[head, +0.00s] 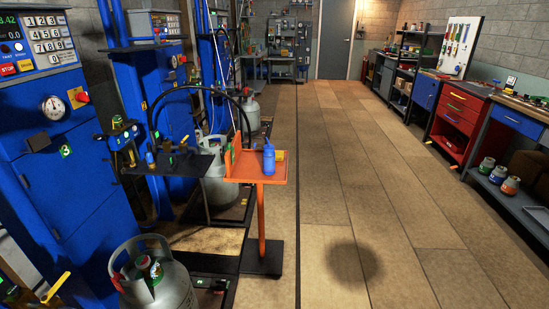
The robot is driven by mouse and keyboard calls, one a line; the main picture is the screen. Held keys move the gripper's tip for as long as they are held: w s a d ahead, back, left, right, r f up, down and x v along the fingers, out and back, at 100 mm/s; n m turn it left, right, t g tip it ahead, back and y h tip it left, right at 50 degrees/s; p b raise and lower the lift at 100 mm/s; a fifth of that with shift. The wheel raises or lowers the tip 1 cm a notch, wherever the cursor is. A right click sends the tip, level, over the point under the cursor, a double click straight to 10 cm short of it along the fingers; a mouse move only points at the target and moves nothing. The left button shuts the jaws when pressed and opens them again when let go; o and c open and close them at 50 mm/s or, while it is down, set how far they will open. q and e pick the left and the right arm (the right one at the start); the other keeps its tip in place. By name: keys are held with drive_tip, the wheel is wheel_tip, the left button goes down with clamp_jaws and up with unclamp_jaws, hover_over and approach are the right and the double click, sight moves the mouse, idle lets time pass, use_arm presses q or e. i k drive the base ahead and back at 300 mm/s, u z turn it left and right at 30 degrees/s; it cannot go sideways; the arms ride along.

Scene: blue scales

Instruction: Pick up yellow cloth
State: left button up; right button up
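A small yellow item (279,155), likely the yellow cloth, lies on the orange stand tray (253,179) near its right edge. It is partly hidden behind a blue bottle (268,160) that stands upright on the same tray. The yellow item is too small to make out its folds or shape. Neither of my grippers shows in the head view.
The stand's dark base (261,258) rests on the floor. Gas cylinders (153,276) and blue scale machines (60,170) line the left. A red drawer cabinet (459,118) and workbenches line the right. The wooden floor (370,180) between is clear.

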sight(279, 156)
drive_tip(key=z, duration=0.15)
drive_tip(key=i, duration=1.8)
drive_tip(key=z, duration=0.5)
